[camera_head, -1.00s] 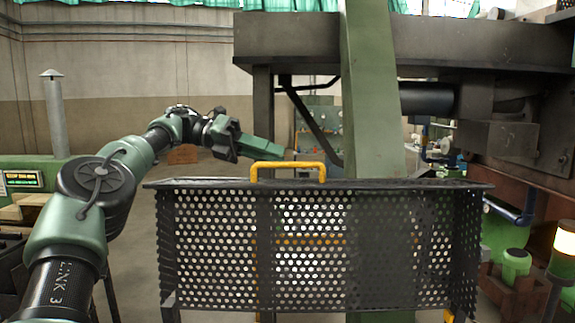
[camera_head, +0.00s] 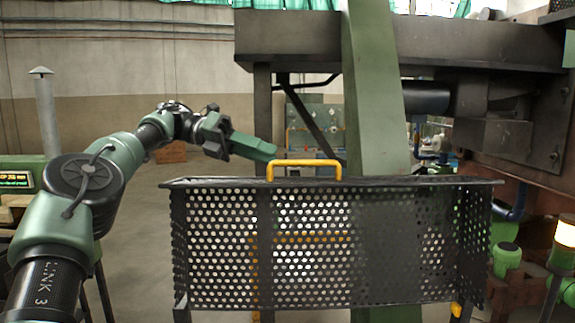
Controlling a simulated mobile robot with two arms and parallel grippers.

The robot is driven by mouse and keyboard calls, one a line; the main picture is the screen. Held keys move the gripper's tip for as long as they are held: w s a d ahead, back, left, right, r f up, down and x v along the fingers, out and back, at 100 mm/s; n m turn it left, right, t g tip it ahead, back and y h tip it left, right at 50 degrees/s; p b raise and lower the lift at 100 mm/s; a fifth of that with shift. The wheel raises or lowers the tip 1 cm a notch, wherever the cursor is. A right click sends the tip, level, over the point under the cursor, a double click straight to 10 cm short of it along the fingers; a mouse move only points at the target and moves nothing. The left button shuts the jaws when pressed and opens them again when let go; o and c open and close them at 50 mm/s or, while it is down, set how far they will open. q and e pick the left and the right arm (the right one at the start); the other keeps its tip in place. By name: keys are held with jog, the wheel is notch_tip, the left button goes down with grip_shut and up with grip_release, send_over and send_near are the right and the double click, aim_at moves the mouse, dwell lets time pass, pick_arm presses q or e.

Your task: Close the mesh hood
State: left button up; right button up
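The mesh hood (camera_head: 312,246) is a dark perforated metal panel with a flat top rim, in the middle of the head view. A yellow handle (camera_head: 304,163) stands up from its top rim, left of the middle. My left gripper (camera_head: 268,152), with green fingers, points right and slightly down. Its tips appear close to the handle's left upper corner in the picture; whether they touch it I cannot tell. The fingers show side-on as one bar, so their opening is hidden. My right gripper is not in view.
A green slanted column (camera_head: 374,90) rises behind the hood. A dark heavy beam (camera_head: 290,35) crosses above. A lit lamp (camera_head: 566,236) stands at the far right. Open floor (camera_head: 140,230) lies left of the hood.

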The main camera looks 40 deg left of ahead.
aim_at(298, 165)
pick_arm(q)
jog(key=shift+d+f, duration=0.2)
jog(key=shift+d, duration=0.2)
jog(key=x, duration=0.6)
jog(key=shift+w+d+r+p, duration=0.1)
jog(key=shift+w+d+p, duration=0.2)
jog(key=shift+p, duration=0.1)
jog(key=shift+d, duration=0.1)
grip_shut()
dwell(0.7)
